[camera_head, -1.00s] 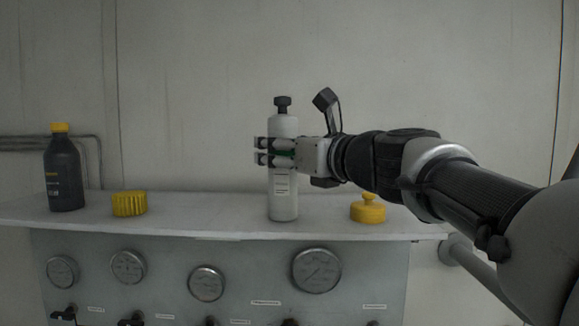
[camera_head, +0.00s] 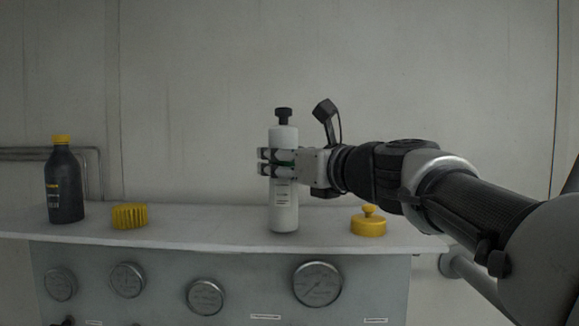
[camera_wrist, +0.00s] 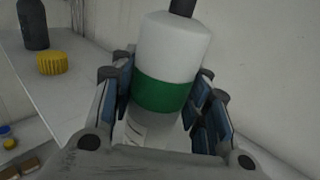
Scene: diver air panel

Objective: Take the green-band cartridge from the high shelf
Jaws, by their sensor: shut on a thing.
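The green-band cartridge (camera_head: 284,205) is a white cylinder with a black top knob, upright at the shelf. Its base appears at the shelf surface; I cannot tell whether it touches. My gripper (camera_head: 265,162) reaches in from the right and is shut around the cartridge's upper body. In the wrist view the cartridge (camera_wrist: 172,48) sits between both fingers, which grip around the green band (camera_wrist: 162,95). The fingers hide part of the band in the head view. The high shelf (camera_head: 180,234) is a pale ledge above the gauge panel.
A dark bottle with a yellow cap (camera_head: 65,188) and a ribbed yellow cap (camera_head: 130,216) stand on the shelf to the left. A yellow knobbed lid (camera_head: 368,222) stands to the right, below my wrist. Round gauges (camera_head: 317,284) line the panel below. A wall rises behind.

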